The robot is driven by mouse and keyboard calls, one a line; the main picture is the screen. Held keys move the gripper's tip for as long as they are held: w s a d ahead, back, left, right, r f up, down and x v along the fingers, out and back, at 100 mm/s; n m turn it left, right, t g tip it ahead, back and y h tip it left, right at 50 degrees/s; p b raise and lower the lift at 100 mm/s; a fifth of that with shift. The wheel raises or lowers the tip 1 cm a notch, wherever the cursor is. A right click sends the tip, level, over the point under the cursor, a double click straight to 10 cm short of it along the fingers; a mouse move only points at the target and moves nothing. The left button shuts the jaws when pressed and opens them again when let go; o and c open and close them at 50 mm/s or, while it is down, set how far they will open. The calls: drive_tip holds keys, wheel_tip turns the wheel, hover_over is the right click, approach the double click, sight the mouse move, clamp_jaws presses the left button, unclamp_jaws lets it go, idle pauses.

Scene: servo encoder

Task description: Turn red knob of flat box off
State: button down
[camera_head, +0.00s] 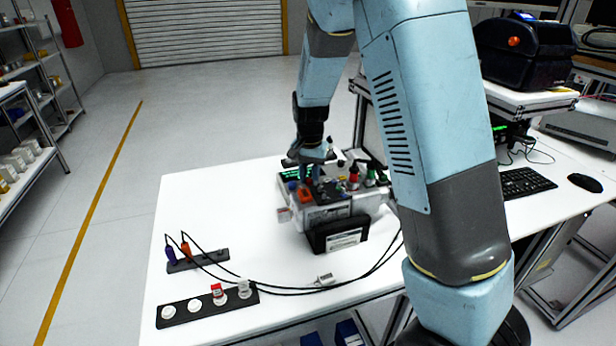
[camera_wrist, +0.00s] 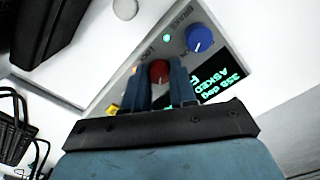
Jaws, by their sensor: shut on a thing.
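The flat box (camera_wrist: 200,62) fills the middle of the wrist view, with a lit display (camera_wrist: 222,80) and a blue knob (camera_wrist: 199,38) on its top. The red knob (camera_wrist: 158,71) sits between the two fingers of my gripper (camera_wrist: 160,82), which are shut on it. In the head view my gripper (camera_head: 312,158) reaches down over the far side of the box and its green display (camera_head: 293,174). The red knob is hard to make out there. Its on or off position cannot be told.
A case with red and green knobs (camera_head: 353,178) and a black holder (camera_head: 338,235) stand close by on the white table. Cables (camera_head: 300,289) run across the table to a blue and an orange plug (camera_head: 185,250). A black strip with round pieces (camera_head: 206,305) lies at the front left.

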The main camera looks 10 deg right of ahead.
sight(310, 179)
drive_tip(key=n, duration=0.4)
drive_tip(key=shift+n, duration=0.3)
drive_tip(key=n, duration=0.4)
drive_tip(key=shift+w+n, duration=0.1)
drive_tip(key=shift+n, duration=0.2)
drive_tip(key=c, duration=0.9)
unclamp_jaws()
wheel_tip(310, 179, up, 14)
drive_tip(key=shift+f, duration=0.1)
